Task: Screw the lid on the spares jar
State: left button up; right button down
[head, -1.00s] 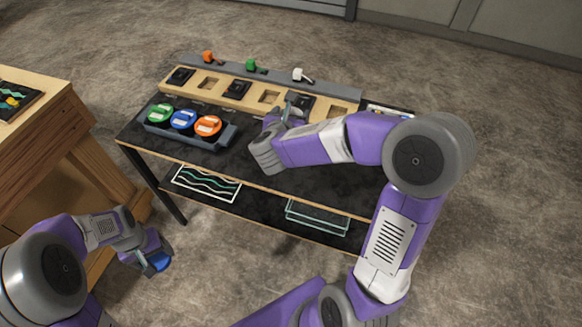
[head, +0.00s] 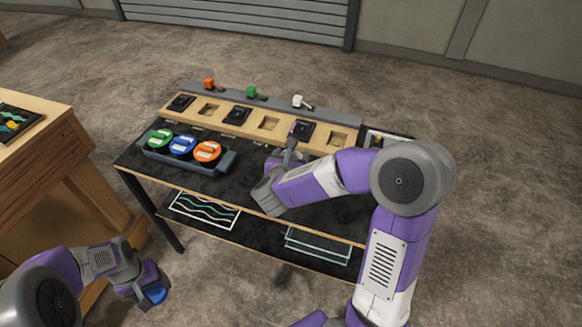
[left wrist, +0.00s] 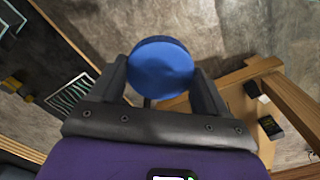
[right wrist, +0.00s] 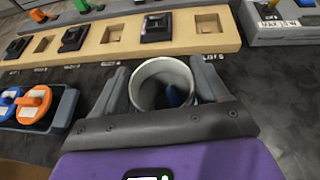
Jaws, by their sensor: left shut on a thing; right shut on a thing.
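My left gripper (head: 150,286) is shut on a round blue lid (left wrist: 160,68), held over the floor to the left of the console table; the lid also shows in the head view (head: 155,295). My right gripper (right wrist: 168,85) is shut on an open, pale round jar (right wrist: 150,72), with one finger on each side of it. Something dark blue shows inside the jar. In the head view my right gripper (head: 289,150) is over the tabletop, in front of the wooden slot strip, and mostly hides the jar. The lid and jar are far apart.
A dark tray with green, blue and orange lidded pots (head: 207,151) stands on the table's left. A wooden strip (head: 238,115) with black modules and empty slots runs along the back, with orange, green and white items behind it. A wooden bench (head: 35,150) is at left.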

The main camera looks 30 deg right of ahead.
pick_arm(q)
jog(key=shift+f+b, duration=0.65)
pick_arm(e)
jog(key=shift+w+f, duration=0.1)
jog(key=shift+f, duration=1.8)
jog(key=shift+r, duration=0.1)
pick_arm(q)
jog(key=shift+f, duration=0.25)
pick_arm(e)
jog(key=shift+f, duration=0.2)
pick_arm(q)
jog(key=shift+r, duration=0.1)
pick_arm(e)
grip_release()
pick_arm(q)
jog(key=shift+r, duration=0.1)
pick_arm(e)
jog(key=shift+r, duration=0.1)
pick_arm(q)
jog(key=shift+r, duration=0.2)
pick_arm(e)
jog(key=shift+r, duration=0.15)
pick_arm(q)
jog(key=shift+r+p, duration=0.65)
jog(key=shift+p, duration=0.15)
pick_arm(e)
jog(key=v, duration=1.2)
